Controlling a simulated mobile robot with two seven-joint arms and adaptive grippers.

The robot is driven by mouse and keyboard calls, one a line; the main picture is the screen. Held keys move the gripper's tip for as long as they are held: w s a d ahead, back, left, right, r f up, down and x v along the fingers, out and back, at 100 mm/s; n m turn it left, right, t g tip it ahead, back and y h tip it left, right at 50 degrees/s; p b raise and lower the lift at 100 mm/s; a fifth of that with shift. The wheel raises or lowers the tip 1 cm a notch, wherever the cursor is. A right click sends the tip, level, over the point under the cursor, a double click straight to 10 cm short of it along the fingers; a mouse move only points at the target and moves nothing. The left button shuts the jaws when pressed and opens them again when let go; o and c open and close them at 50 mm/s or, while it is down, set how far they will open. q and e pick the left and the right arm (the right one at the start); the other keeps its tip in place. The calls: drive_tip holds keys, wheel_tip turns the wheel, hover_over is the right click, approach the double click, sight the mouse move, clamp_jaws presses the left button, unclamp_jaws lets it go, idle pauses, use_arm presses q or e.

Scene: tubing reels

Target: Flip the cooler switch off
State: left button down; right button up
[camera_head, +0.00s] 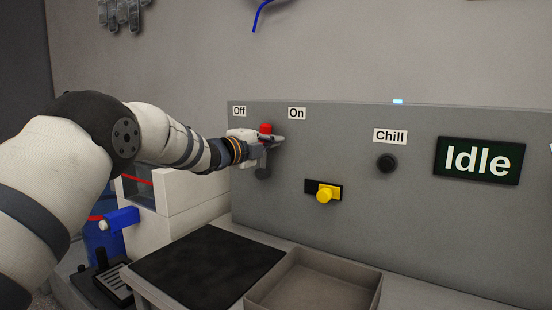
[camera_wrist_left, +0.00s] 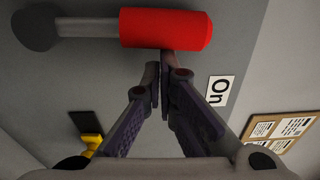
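The cooler switch is a lever with a red handle (camera_head: 265,128) on the grey panel, standing about upright between the "Off" label (camera_head: 239,111) and the "On" label (camera_head: 297,113). Its dark round pivot (camera_head: 263,173) is below. In the left wrist view the red handle (camera_wrist_left: 165,28) lies across the top, with the pivot (camera_wrist_left: 38,28) at the left. My left gripper (camera_head: 277,141) is at the handle, its fingertips (camera_wrist_left: 160,75) together with nothing between them. The tips are close beside the handle on its "On" side; I cannot tell whether they touch. My right gripper is not in view.
The panel also carries a yellow knob (camera_head: 325,194), a black "Chill" button (camera_head: 386,162) and an "Idle" display (camera_head: 478,160). Below are a black mat (camera_head: 200,265) and a grey tray (camera_head: 345,272). A white machine (camera_head: 185,195) stands left of the panel.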

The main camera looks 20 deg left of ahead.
sight(264, 128)
use_arm(q)
drive_tip(key=shift+w+a+r+n, duration=0.15)
drive_tip(key=shift+w+a+n, duration=0.05)
drive_tip(key=shift+a+n, duration=0.65)
drive_tip(key=shift+w+a+r+n, duration=0.15)
drive_tip(key=shift+w+a+n, duration=0.1)
drive_tip(key=shift+a+n, duration=0.6)
drive_tip(key=shift+w+a+r+n, duration=0.2)
drive_tip(key=shift+a+n, duration=0.4)
drive_tip(key=shift+a, duration=0.45)
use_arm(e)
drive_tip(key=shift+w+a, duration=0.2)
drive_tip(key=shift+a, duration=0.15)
